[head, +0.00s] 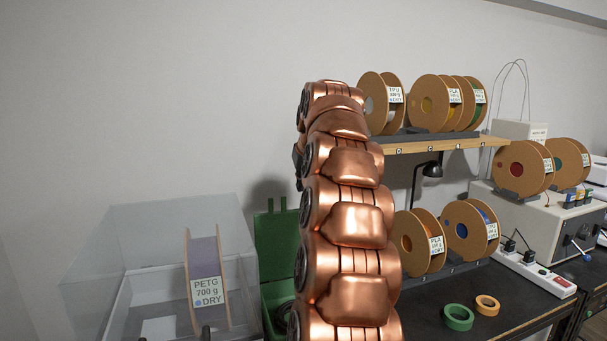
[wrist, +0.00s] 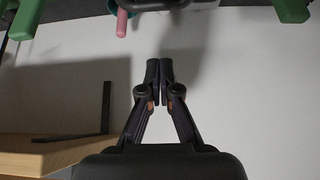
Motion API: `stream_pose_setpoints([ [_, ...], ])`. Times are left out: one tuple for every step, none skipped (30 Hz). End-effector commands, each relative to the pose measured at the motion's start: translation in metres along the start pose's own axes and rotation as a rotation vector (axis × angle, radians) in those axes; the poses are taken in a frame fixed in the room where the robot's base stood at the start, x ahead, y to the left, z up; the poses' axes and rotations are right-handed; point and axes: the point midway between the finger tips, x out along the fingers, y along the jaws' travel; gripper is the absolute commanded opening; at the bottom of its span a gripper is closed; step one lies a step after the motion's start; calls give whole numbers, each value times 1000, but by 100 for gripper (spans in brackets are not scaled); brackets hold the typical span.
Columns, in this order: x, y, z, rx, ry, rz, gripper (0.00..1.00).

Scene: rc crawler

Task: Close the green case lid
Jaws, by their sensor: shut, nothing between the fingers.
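The green case (head: 272,296) stands left of my copper arm in the head view, partly hidden by it. Its green lid (head: 275,238) is raised upright against the wall, and a dark round item shows inside the case. My gripper (wrist: 159,70) is shut and empty in the wrist view, with the pale wall behind it. Green parts (wrist: 292,10) show at the top corners of that view; I cannot tell whether they belong to the case. My gripper is hidden in the head view, so its distance from the lid cannot be told.
A clear box (head: 150,265) with a PETG spool (head: 206,280) stands left of the case. A wooden shelf (head: 440,145) with several spools is to the right. Green tape (head: 458,317) and orange tape (head: 487,304) lie on the dark bench. A pink rod (wrist: 122,22) shows in the wrist view.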

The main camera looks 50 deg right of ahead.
Motion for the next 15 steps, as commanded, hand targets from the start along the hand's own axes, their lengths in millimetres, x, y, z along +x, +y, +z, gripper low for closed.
stream_pose_setpoints([
  [6, 0, 1, 0, -6, -1, 0],
  [11, 0, 1, 0, -6, -1, 0],
  [16, 0, 1, 0, -5, -1, 0],
  [20, 0, 1, 1, -5, -1, 0],
  [25, 0, 1, 1, -6, -1, 0],
  [31, 0, 1, 1, -5, -1, 0],
  [35, 0, 0, 1, -4, 0, 0],
  [40, 0, 0, 1, -4, 0, 0],
  [37, 0, 4, 1, -2, 0, 0],
  [36, 0, 6, 1, -3, 0, 0],
  [35, 1, 7, 1, -3, 0, 0],
  [33, 1, 9, 1, -1, 0, 0],
  [32, 0, 11, 1, -1, 0, 0],
  [31, 0, 13, 1, 0, 0, 0],
  [31, 0, 15, 1, 0, 0, 0],
])
